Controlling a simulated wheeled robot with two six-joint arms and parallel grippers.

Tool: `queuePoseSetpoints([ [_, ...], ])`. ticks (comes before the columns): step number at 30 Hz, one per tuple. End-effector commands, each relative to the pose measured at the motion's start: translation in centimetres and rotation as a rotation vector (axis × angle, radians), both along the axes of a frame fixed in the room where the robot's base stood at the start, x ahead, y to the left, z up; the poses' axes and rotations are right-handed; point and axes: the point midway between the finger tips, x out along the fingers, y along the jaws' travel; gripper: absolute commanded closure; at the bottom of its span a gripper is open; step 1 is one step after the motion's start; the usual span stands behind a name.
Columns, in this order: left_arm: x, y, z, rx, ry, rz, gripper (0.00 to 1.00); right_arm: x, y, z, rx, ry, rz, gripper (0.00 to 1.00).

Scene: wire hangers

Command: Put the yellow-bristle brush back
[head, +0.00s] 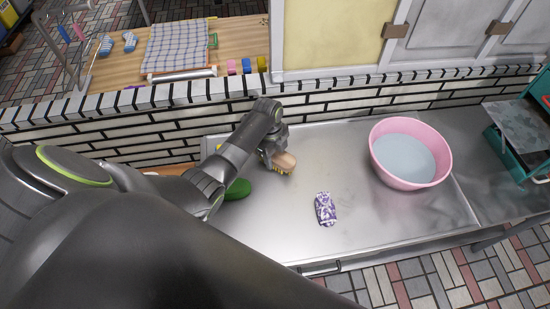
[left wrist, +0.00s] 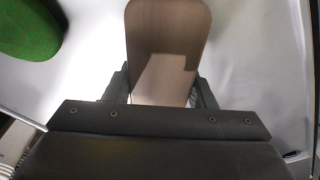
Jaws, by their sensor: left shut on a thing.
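The yellow-bristle brush (head: 284,164) has a wooden back and yellow bristles that face down. It is at the middle of the metal counter (head: 350,160) in the head view. My left gripper (head: 272,153) is shut on the brush. In the left wrist view the brush's flat wooden back (left wrist: 168,45) sticks out beyond the gripper (left wrist: 160,95). I cannot tell whether the bristles touch the counter. My right gripper is not in view.
A green oval thing (head: 238,189) lies left of the brush, partly behind my arm. A pink basin (head: 410,152) of water stands at right. A brick wall (head: 340,101) runs behind. Bare counter lies between.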

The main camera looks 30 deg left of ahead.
Motion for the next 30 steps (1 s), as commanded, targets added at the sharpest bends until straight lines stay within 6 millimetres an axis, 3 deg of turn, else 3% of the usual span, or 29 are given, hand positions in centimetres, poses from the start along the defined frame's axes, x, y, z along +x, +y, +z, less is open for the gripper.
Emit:
queuePoseSetpoints([
  [5,0.1,-0.1,-1.7,0.0,-0.001,-0.001,0.91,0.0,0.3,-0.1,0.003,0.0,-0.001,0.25],
  [17,0.1,0.0,-2.3,0.0,-0.001,-0.001,0.91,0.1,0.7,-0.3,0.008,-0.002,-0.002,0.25],
  [18,0.1,0.0,-2.3,0.0,-0.001,-0.001,0.47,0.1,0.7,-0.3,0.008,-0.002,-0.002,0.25],
  [23,0.0,0.0,-2.2,0.0,-0.001,-0.001,0.28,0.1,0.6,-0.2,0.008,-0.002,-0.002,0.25],
  [30,0.0,0.0,-2.2,0.0,-0.001,-0.001,0.28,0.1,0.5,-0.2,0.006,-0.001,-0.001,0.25],
])
